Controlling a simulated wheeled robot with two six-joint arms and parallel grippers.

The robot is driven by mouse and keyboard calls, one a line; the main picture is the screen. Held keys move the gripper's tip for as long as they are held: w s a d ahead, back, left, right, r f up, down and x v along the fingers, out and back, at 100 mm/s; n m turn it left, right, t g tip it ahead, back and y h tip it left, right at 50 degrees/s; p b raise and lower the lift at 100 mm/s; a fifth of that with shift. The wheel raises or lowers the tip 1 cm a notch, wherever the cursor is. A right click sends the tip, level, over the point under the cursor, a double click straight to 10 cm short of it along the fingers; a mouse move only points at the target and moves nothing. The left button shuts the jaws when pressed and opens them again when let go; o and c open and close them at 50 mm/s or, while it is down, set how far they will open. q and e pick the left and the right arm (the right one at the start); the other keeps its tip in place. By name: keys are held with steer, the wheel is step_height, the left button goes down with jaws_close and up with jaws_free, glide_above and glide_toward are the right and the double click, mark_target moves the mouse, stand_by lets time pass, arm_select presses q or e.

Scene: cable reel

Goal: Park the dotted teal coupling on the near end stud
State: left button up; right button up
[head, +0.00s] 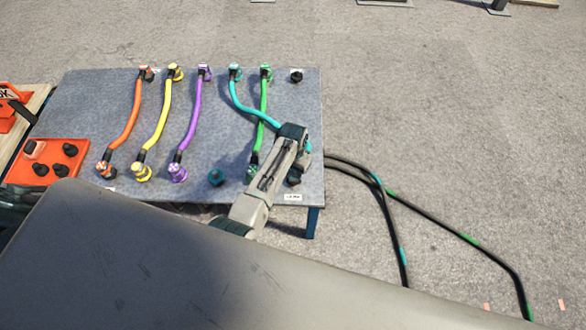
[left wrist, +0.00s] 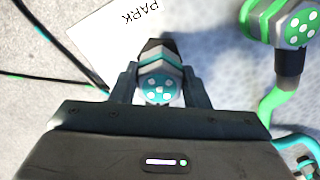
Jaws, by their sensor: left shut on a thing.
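The dotted teal coupling (left wrist: 160,88) shows in the left wrist view, with white dots on its teal face and a pale ring. My left gripper (left wrist: 158,78) is shut on it, one finger on each side. A dark part shows just beyond it; I cannot tell whether it is the coupling's boot or a stud. A PARK label (left wrist: 122,25) lies beside it. In the head view the teal hose (head: 260,118) runs under my left arm, which hides the coupling. A dark shape (head: 294,179), probably the near end stud, shows beside my arm above the front label (head: 292,197).
The green dotted coupling (left wrist: 298,25) is close on the right in the wrist view. Orange (head: 125,125), yellow (head: 158,120) and purple (head: 190,120) hoses lie to the left. A bare teal stud (head: 215,177) and a far black stud (head: 296,76) stand on the grey board (head: 75,105).

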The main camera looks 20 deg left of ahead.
arm_select(q)
steer(key=shift+f, duration=0.4)
arm_select(e)
steer(key=shift+f, duration=0.15)
arm_select(q)
steer(key=o, duration=1.2)
steer(key=shift+r, duration=0.35)
step_height(320, 180, up, 10)
steer(key=shift+r, duration=0.1)
arm_select(e)
steer(key=s, duration=0.1)
steer(key=s+f, duration=0.1)
steer(key=s, duration=0.1)
steer(key=shift+s+d+f, duration=0.1)
steer(key=shift+s, duration=0.05)
